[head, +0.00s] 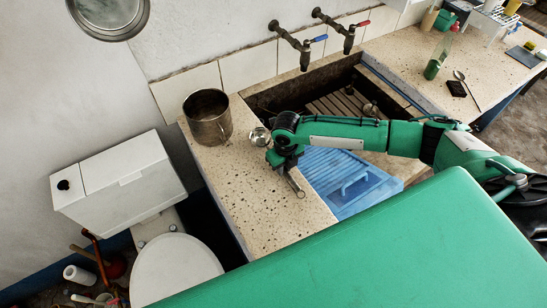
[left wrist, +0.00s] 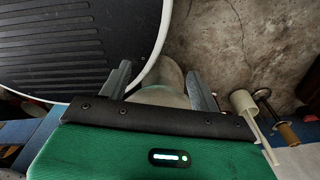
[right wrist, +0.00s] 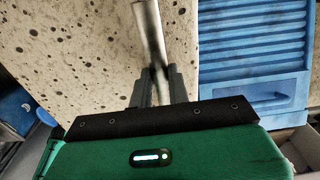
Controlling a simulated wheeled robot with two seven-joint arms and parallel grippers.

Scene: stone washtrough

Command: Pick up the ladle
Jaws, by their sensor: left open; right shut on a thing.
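The ladle is metal. In the head view its round bowl (head: 260,136) shows just left of my right wrist, above the speckled stone counter. My right gripper (head: 292,176) points down over the counter, between the metal pot and the blue ribbed board. In the right wrist view my right gripper (right wrist: 160,88) is shut on the ladle's grey handle (right wrist: 149,28), which runs up out of the picture. The ladle's bowl is out of that view. My left gripper (left wrist: 160,85) is open and empty in the left wrist view; the head view does not show it.
A metal pot (head: 207,116) stands at the counter's back left. The blue ribbed board (head: 345,180) lies right of my right gripper. Behind are the sunken trough (head: 290,97) and two taps (head: 305,60). A toilet (head: 175,268) stands at lower left. A spoon (head: 467,90) lies at far right.

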